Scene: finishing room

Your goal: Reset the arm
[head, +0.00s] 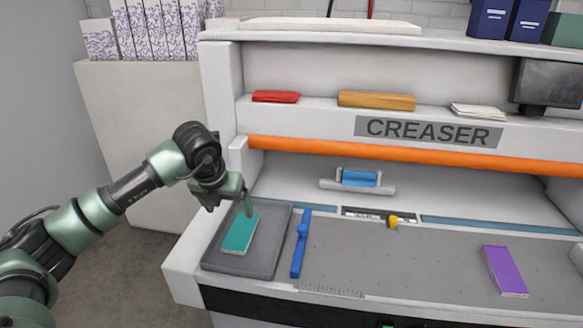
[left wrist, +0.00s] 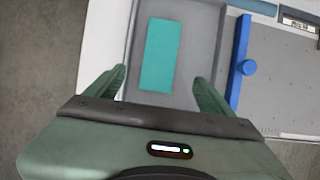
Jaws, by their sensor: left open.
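My left gripper (head: 230,207) is over the left end of the creaser (head: 226,94), above a dark grey tray (head: 275,244). A teal booklet (head: 240,234) lies flat in that tray. In the left wrist view the left gripper (left wrist: 158,88) is open, with its two fingers apart on either side of the near end of the teal booklet (left wrist: 161,55). Nothing is between the fingertips. The gripper looks to be above the booklet; whether it touches is not clear. My right gripper is in neither view.
A blue guide bar (head: 300,245) stands right of the tray. A purple booklet (head: 504,270) lies on the grey bed at right. A blue-handled piece (head: 358,178) and yellow knob (head: 393,222) sit farther back. An orange bar (head: 400,155) spans above. The bed's middle is clear.

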